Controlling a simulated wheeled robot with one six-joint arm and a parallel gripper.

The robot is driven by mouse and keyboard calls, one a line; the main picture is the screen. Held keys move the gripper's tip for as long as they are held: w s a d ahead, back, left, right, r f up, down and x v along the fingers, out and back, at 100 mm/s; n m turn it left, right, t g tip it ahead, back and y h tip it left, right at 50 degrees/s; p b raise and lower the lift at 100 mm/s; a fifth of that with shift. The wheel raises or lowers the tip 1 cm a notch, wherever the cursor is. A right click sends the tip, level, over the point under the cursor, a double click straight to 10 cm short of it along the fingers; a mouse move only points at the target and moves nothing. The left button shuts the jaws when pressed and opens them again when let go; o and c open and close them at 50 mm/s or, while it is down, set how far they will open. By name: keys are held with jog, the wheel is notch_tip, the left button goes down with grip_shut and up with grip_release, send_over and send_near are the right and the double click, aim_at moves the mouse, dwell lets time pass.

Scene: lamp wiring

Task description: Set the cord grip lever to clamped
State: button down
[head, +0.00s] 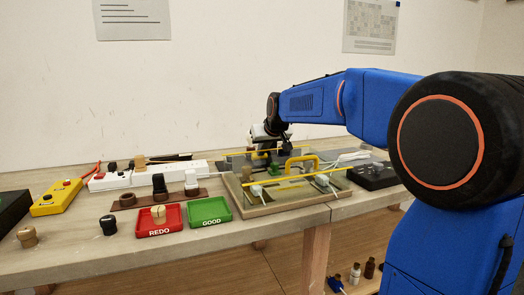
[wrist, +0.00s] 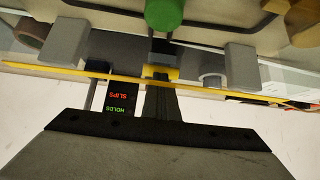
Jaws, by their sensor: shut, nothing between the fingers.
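My gripper (head: 268,150) is at the back of the wooden-framed board in the head view, pointing down. In the wrist view its dark fingers (wrist: 161,84) are together with nothing held. They reach towards a small yellow piece at a dark post; I cannot tell whether they touch it. A round green knob (wrist: 165,12) lies beyond the fingertips. I cannot tell for sure which part is the cord grip lever or how it is set. A black display (wrist: 119,100) beside the fingers reads SLIPS in red and HOLDS in green.
A thin yellow bar (wrist: 60,72) crosses near the fingers, with grey blocks (wrist: 240,55) on either side. In the head view a yellow handle (head: 302,160) stands on the board. A red REDO tray (head: 145,222) and green GOOD tray (head: 209,211) sit to the left.

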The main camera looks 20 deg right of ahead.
jog(key=shift+s+f, duration=0.1)
jog(key=shift+f, duration=0.25)
jog(key=v, duration=1.7)
jog(key=shift+r, duration=0.5)
